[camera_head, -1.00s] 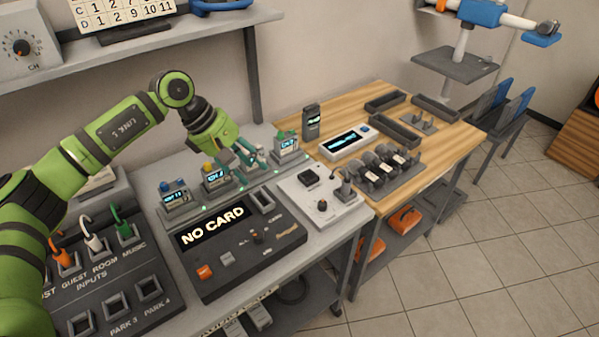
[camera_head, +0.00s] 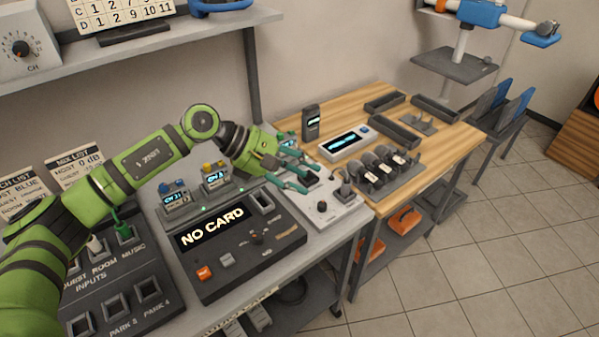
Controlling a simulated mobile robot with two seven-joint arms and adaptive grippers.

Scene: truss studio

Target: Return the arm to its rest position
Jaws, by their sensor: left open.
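My left arm (camera_head: 145,160) is green and black and reaches in from the left, above the desk. Its gripper (camera_head: 306,179) has teal fingers that are apart, with nothing seen between them. It hangs over the white panel (camera_head: 335,209) at the desk's right end, and I cannot tell the gap below it. The gripper partly covers that panel and a small display unit (camera_head: 283,138) behind it. My right gripper is not in view.
A dark console (camera_head: 240,250) reading "NO CARD" stands in front of small display units (camera_head: 215,179). An input panel (camera_head: 105,285) with plugs lies under my arm. A wooden table (camera_head: 440,150) holds trays and a row of dark holders. Tiled floor (camera_head: 480,265) is clear at right.

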